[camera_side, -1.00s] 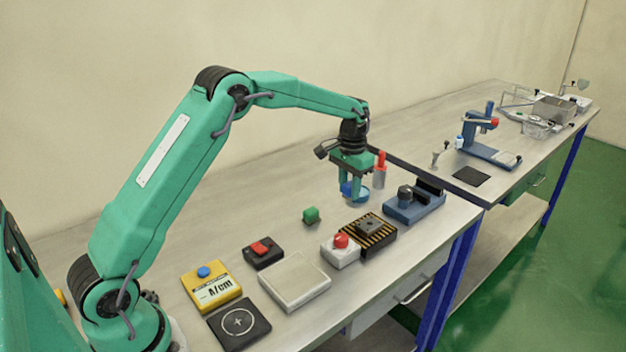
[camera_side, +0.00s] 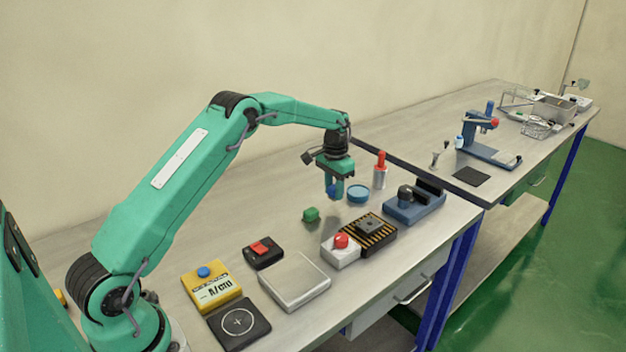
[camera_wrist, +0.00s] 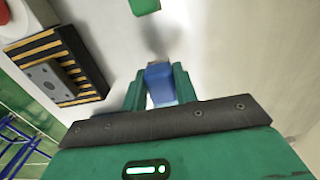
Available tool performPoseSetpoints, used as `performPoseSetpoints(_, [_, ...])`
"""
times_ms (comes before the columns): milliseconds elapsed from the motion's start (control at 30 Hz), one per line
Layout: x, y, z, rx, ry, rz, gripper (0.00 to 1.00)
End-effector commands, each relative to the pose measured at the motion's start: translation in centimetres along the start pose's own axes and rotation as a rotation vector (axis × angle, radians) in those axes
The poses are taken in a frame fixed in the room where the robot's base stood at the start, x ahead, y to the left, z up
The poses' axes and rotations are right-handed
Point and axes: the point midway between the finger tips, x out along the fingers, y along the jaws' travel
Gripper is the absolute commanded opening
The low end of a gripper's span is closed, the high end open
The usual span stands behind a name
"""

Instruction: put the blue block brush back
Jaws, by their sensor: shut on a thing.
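My gripper (camera_side: 334,194) is shut on the blue block brush (camera_side: 331,191), which shows low between the fingers. In the wrist view the brush (camera_wrist: 160,82) sits between the two green fingers (camera_wrist: 158,88), with its lower part hidden by my gripper body. I cannot tell for sure how far the brush is above the bench.
A green block (camera_side: 311,214) lies in front and left of the gripper. A black-and-yellow striped box (camera_side: 368,236), a white box with a red button (camera_side: 341,250), a blue fixture (camera_side: 414,207) and a red-topped cylinder (camera_side: 380,170) stand to the right. Bench behind the gripper is clear.

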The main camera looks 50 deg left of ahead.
Motion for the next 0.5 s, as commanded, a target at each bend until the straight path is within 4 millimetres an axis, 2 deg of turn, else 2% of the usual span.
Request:
performPoseSetpoints(233, [2.8, 0.0, 0.0, 0.000, -0.001, 0.000, 0.04])
performPoseSetpoints(500, [3.3, 0.0, 0.0, 0.000, 0.000, 0.000, 0.04])
